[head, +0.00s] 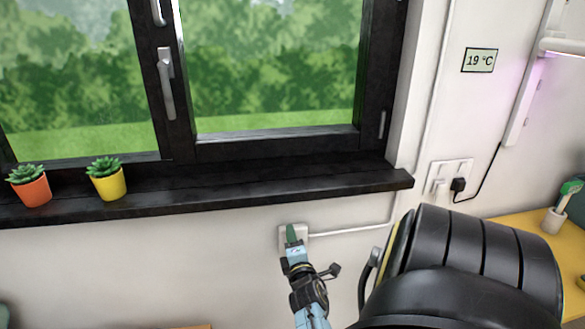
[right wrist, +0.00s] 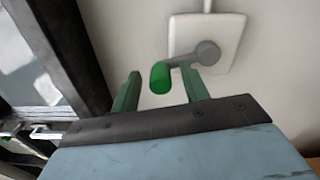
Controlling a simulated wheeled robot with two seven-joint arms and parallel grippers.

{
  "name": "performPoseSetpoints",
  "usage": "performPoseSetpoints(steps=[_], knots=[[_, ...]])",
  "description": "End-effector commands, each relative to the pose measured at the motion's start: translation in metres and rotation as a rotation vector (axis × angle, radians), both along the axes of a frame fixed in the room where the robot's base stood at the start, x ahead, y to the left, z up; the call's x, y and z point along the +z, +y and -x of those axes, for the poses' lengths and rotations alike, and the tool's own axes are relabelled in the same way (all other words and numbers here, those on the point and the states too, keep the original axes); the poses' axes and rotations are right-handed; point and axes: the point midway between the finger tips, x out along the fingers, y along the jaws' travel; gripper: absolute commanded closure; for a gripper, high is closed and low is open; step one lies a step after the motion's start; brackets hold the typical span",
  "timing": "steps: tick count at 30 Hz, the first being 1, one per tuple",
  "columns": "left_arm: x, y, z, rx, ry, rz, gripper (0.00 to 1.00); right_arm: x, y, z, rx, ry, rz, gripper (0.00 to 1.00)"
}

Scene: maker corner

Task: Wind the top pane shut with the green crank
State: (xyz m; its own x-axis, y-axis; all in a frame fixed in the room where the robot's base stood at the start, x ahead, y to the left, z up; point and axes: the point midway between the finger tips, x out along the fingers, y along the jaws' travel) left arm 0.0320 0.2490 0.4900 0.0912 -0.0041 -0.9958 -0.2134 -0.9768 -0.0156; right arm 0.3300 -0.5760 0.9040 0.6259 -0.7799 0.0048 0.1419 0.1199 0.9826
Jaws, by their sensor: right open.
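The crank's green knob (right wrist: 160,78) sits on a grey arm (right wrist: 190,58) fixed to a white wall plate (right wrist: 232,42). In the head view this plate (head: 282,242) is on the wall below the window sill. My right gripper (head: 291,235) is in front of it and hides most of the crank there. In the right wrist view, my right gripper (right wrist: 163,87) is open, with one green finger on each side of the knob. I see a gap on both sides, so it is not gripped. The window's top pane is not in view. My left gripper is not in view.
The dark window sill (head: 250,191) juts out above the crank. Succulents in an orange pot (head: 33,192) and a yellow pot (head: 109,187) stand on it at left. A socket (head: 446,178) with a black plug is at right, above a yellow worktop (head: 520,222).

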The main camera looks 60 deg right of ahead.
Motion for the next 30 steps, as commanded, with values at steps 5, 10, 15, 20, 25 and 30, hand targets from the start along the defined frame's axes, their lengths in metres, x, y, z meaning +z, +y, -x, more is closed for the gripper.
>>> performPoseSetpoints(steps=[5,10,15,20,25,30], knots=[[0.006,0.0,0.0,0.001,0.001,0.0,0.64,-0.001,0.023,0.019,-0.001,0.003,-0.005,0.55],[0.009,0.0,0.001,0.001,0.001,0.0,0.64,-0.001,0.044,0.035,0.0,0.002,-0.004,0.55],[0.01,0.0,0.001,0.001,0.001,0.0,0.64,0.0,0.054,0.043,0.001,0.001,-0.001,0.55],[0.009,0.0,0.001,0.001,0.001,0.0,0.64,0.0,0.055,0.043,0.001,0.001,-0.001,0.55],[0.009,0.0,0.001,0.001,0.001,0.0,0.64,-0.002,0.055,0.042,0.003,-0.002,-0.006,0.64],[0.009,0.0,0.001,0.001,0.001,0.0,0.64,-0.038,0.078,0.012,0.082,-0.064,-0.173,0.86]])
